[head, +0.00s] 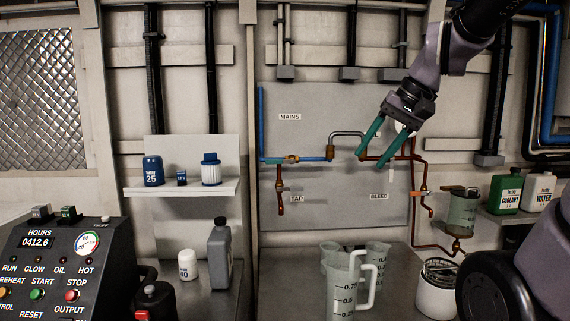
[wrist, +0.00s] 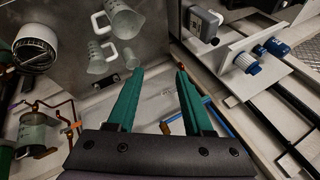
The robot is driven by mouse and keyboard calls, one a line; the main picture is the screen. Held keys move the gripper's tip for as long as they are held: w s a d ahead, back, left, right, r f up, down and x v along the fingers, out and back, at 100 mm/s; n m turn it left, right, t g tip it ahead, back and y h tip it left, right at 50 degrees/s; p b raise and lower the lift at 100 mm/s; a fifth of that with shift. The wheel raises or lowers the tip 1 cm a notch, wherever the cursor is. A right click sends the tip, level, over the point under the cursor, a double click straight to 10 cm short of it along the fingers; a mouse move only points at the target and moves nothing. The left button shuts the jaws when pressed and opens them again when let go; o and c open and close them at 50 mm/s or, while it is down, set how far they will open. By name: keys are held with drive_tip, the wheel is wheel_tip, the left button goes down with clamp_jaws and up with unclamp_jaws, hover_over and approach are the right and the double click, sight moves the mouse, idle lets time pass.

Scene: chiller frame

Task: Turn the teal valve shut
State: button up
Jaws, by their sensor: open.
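The valve with a teal lever (head: 272,160) is on the blue pipe below the MAINS label, at the left of the grey wall panel in the head view. Its lever looks level, along the pipe, with a brass body at its right. My gripper (head: 379,160) has teal fingers, open and empty, pointing down in front of the panel's right part, well right of the valve. In the wrist view my gripper (wrist: 161,72) shows its two fingers apart with nothing between them. I cannot make out the teal lever in the wrist view.
A copper pipe (head: 415,170) runs down the panel's right side behind my gripper. Clear jugs (head: 345,285) and a white tub (head: 437,295) stand on the bench below. A shelf (head: 180,187) with blue filters is left of the panel. The panel's middle is mostly free.

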drive_tip(key=w+a+f+n+g+y, duration=0.15)
drive_tip(key=w+a+y, duration=0.25)
drive_tip(key=w+a, duration=0.4)
drive_tip(key=m+t+y, duration=0.3)
drive_tip(key=y, duration=0.5)
approach(277, 162)
drive_tip(key=shift+n, duration=0.25)
drive_tip(key=x, duration=1.1)
drive_tip(key=shift+w+a, duration=0.1)
drive_tip(key=shift+a, duration=0.1)
clamp_jaws()
